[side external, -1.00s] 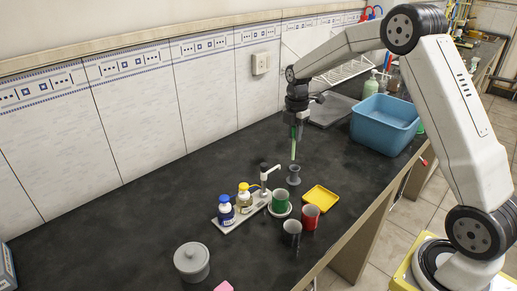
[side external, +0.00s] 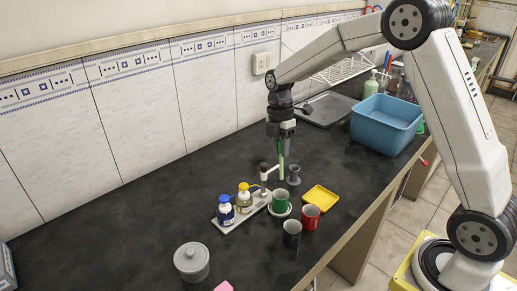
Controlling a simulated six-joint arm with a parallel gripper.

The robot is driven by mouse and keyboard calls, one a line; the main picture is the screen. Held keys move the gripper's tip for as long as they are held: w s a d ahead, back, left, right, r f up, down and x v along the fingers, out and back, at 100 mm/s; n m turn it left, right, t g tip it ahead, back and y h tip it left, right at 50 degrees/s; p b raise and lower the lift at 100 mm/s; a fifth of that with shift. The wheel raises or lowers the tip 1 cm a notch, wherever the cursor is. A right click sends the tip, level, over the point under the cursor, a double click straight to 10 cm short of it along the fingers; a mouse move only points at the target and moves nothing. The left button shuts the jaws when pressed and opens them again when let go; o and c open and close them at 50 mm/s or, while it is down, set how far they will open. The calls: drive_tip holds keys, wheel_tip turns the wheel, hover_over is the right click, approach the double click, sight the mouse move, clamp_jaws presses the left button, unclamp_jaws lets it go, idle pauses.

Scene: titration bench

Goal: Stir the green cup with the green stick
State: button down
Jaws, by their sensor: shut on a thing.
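The green cup (side external: 281,203) stands on a white round base at the right end of the bottle rack. My gripper (side external: 281,139) points down above and behind the cup, shut on the green stick (side external: 281,162). The stick hangs upright below the fingers. In the picture its lower end is above the cup rim and apart from it; I cannot tell the exact depth between them.
A white stand (side external: 270,178) rises beside the cup. A blue-capped bottle (side external: 225,210) and a yellow-capped bottle (side external: 244,198) stand left. A red cup (side external: 310,217), black cup (side external: 291,234), yellow tray (side external: 321,199), grey holder (side external: 293,176) and blue basin (side external: 385,125) are around.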

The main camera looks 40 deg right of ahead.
drive_tip(key=w+d+x, duration=0.1)
drive_tip(key=x, duration=0.9)
drive_tip(key=shift+w+f, duration=0.3)
drive_tip(key=shift+f, duration=0.15)
idle(0.7)
drive_tip(key=shift+d, duration=0.15)
idle(0.5)
